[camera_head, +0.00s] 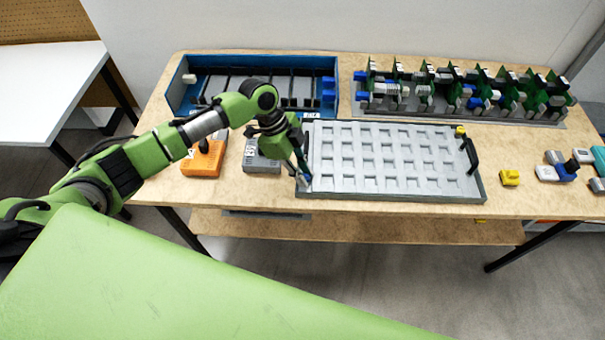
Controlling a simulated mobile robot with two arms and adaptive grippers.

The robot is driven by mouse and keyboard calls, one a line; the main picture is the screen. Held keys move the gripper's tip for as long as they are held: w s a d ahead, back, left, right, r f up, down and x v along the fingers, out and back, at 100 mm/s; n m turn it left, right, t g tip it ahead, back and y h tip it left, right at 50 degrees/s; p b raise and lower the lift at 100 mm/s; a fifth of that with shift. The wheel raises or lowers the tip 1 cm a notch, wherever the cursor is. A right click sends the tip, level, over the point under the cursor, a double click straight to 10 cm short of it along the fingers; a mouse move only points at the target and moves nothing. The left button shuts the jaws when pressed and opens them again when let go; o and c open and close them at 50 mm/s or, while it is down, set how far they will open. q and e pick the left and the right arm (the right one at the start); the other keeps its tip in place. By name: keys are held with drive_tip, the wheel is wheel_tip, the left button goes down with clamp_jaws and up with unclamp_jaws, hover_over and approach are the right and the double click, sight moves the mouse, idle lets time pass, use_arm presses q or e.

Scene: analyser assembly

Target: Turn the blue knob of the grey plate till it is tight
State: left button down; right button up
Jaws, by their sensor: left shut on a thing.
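The grey plate (392,156), with rows of square recesses and a dark frame, lies flat on the wooden table. My left gripper (303,178) points down at the plate's left edge, near its front left corner. It is shut on a small blue knob (307,175), mostly hidden by the fingers. How far the knob is turned cannot be seen. My right gripper is not in view.
A blue case (176,93) stands behind, and a rack of green boards (460,93) stands at the back right. An orange box (203,158) and a grey box (258,158) sit left of the plate.

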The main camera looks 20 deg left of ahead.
use_arm(q)
drive_tip(key=shift+m, duration=0.5)
drive_tip(key=c, duration=2.2)
unclamp_jaws()
drive_tip(key=shift+o, duration=0.2)
drive_tip(key=v, duration=1.2)
drive_tip(key=shift+w, duration=0.2)
